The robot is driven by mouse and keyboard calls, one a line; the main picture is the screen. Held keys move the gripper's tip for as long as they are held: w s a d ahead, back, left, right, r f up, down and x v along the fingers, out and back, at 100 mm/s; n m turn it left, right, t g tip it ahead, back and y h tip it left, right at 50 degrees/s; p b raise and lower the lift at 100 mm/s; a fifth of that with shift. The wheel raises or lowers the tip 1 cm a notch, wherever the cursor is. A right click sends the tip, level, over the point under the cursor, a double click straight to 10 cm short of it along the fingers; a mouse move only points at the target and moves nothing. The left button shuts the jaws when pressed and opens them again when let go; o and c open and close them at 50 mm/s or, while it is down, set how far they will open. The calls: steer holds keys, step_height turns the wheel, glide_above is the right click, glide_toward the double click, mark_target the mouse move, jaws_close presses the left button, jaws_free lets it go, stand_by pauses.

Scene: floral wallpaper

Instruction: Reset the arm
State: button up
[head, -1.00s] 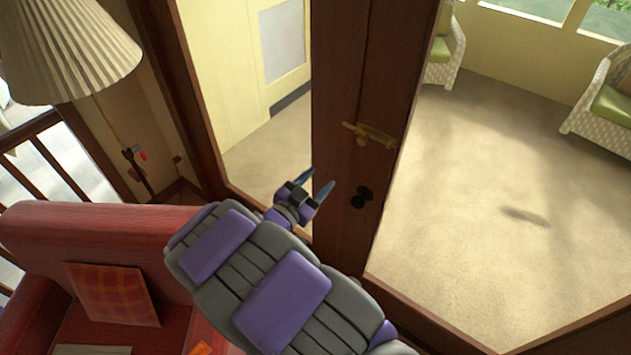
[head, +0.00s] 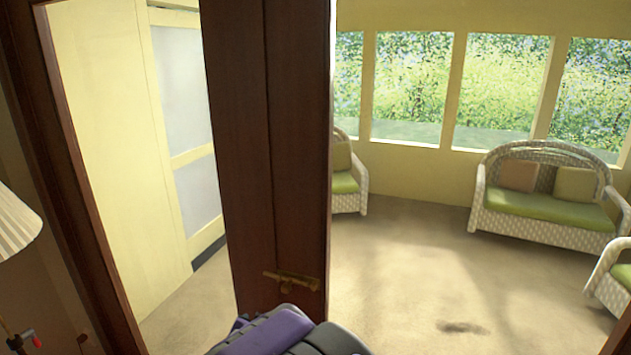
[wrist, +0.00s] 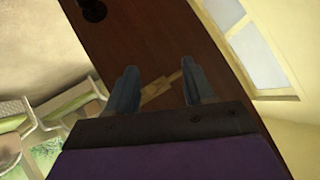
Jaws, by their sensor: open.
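In the head view only my purple and grey arm shows at the bottom edge, below the brass handle (head: 291,281) on the door (head: 268,150). The gripper itself is out of that view.
The door stands ajar. Beyond it is a carpeted room (head: 400,270) with a wicker sofa (head: 545,205), wicker chairs (head: 348,180) and windows. A pale panelled door (head: 185,120) is at left. A lampshade (head: 12,222) is at the left edge. Open floor lies right of the door.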

steer(key=s+d+n+g, duration=0.1)
steer(key=s+d+g, duration=0.3)
steer(key=s+d, duration=0.5)
steer(key=s+d+r+n+g+h+b, duration=0.1)
steer(key=s+d+g, duration=0.3)
steer(key=s+d, duration=0.5)
steer(key=s+d+n+g+b, duration=0.1)
steer(key=s+d+g, duration=0.3)
steer(key=s+d, duration=0.5)
steer(key=s+n, duration=0.1)
steer(key=s, duration=0.9)
steer(key=shift+s+d+r+g+h, duration=0.25)
steer(key=shift+d+r+g+h, duration=0.05)
steer(key=shift+d+r+h, duration=0.1)
steer(key=shift+a, duration=0.1)
steer(key=shift+c, duration=0.4)
